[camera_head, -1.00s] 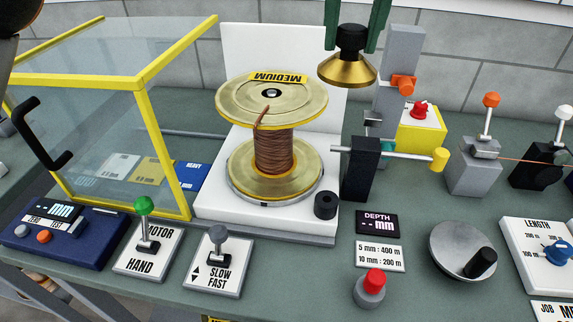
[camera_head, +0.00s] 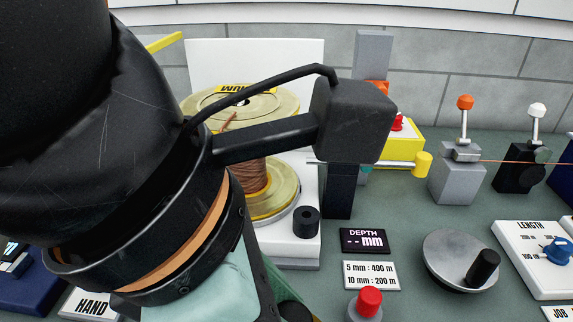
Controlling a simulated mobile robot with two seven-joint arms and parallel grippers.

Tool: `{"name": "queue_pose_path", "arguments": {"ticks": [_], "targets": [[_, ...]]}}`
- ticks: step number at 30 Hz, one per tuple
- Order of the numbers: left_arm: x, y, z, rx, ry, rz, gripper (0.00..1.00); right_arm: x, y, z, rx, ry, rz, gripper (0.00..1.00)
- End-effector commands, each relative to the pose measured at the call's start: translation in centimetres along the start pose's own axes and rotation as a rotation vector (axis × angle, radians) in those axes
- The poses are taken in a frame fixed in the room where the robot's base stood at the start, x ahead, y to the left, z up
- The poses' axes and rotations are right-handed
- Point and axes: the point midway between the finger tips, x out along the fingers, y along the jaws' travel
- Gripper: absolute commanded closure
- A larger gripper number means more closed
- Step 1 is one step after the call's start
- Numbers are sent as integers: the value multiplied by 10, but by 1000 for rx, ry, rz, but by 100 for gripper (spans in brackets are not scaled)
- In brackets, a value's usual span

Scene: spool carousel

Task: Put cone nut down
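My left arm comes in from the left and covers much of the picture. Its wrist points down to the bottom edge. Only a green sliver of my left gripper (camera_head: 277,284) shows there, and its fingertips are hidden or out of frame. The brass cone nut with its black knob cannot be made out now. A dark rounded shape sits at the bottom edge beside the gripper; I cannot tell what it is. The spool (camera_head: 243,104) of copper wire stands upright on its white stand (camera_head: 305,60), partly covered by my arm. My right gripper is not in view.
A black cylinder (camera_head: 306,222) stands at the stand's front right corner. The depth display (camera_head: 364,240), a red button (camera_head: 369,300) and a crank disc (camera_head: 455,262) lie right of it. Levers and a yellow box (camera_head: 405,140) stand behind. Some bench between them is bare.

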Motion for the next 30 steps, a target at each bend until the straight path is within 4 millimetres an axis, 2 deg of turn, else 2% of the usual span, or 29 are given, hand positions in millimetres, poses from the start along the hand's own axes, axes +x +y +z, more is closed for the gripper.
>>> {"name": "queue_pose_path", "arguments": {"ticks": [1, 3, 7, 10, 14, 21, 25, 30], "targets": [[8, -6, -12, 41, -2, -20, 100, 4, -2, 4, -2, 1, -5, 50], [11, -12, -23, 89, -2, -41, 100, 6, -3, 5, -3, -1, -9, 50], [16, -18, -36, 141, -1, -64, 100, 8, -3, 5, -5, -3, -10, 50], [20, -14, -39, 151, 0, -73, 100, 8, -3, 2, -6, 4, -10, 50], [32, 10, -40, 147, 1, -75, 100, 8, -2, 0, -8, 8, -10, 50], [62, 68, -39, 145, 3, -74, 100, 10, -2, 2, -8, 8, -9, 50], [87, 88, -46, 148, 4, -74, 100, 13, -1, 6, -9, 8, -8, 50], [106, 105, -50, 152, 2, -72, 100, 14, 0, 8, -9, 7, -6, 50]]}}
